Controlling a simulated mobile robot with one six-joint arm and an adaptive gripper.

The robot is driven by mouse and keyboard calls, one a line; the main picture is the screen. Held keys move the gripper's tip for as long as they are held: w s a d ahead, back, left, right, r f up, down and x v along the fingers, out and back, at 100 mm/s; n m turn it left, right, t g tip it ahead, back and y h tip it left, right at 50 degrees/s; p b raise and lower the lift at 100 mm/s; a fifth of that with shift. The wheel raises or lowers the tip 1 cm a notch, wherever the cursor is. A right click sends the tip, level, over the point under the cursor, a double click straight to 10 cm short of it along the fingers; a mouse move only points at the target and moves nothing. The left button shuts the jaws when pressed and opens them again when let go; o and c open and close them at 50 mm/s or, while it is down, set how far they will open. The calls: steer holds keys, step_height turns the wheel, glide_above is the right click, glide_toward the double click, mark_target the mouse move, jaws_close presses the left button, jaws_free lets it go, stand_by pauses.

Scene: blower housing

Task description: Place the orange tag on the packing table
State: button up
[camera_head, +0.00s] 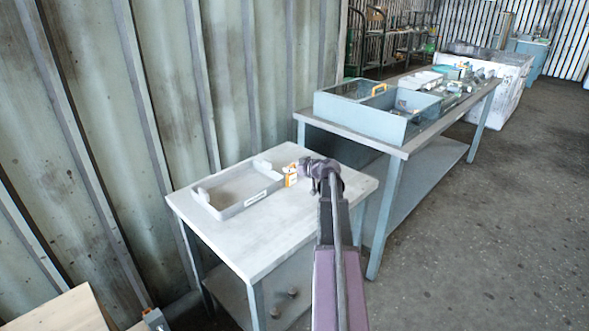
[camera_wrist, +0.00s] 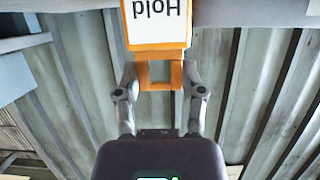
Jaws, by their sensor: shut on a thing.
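The orange tag (camera_head: 290,176) has a white face and shows over the near light grey table (camera_head: 262,229). In the wrist view the tag (camera_wrist: 157,24) fills the top centre, with the upside-down word "Hold" on its face. My gripper (camera_wrist: 160,76) is shut on the tag's orange loop, one finger on each side. In the head view my gripper (camera_head: 303,169) is just right of the tag, above the near table's back right part. I cannot tell whether the tag touches the tabletop. My arm hides part of the table's right side.
A shallow grey tray (camera_head: 237,190) with a white label lies on the left of the near table. Behind stands a longer table (camera_head: 408,146) with a blue-grey bin (camera_head: 391,127) and several small items. The near table's front is clear. A corrugated wall (camera_head: 150,90) runs along the left.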

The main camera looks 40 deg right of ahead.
steer(key=shift+f, duration=0.2)
steer(key=o, duration=1.1)
steer(key=shift+r, duration=0.15)
steer(key=shift+r, duration=0.1)
steer(key=p+v, duration=0.4)
steer(key=v, duration=0.8)
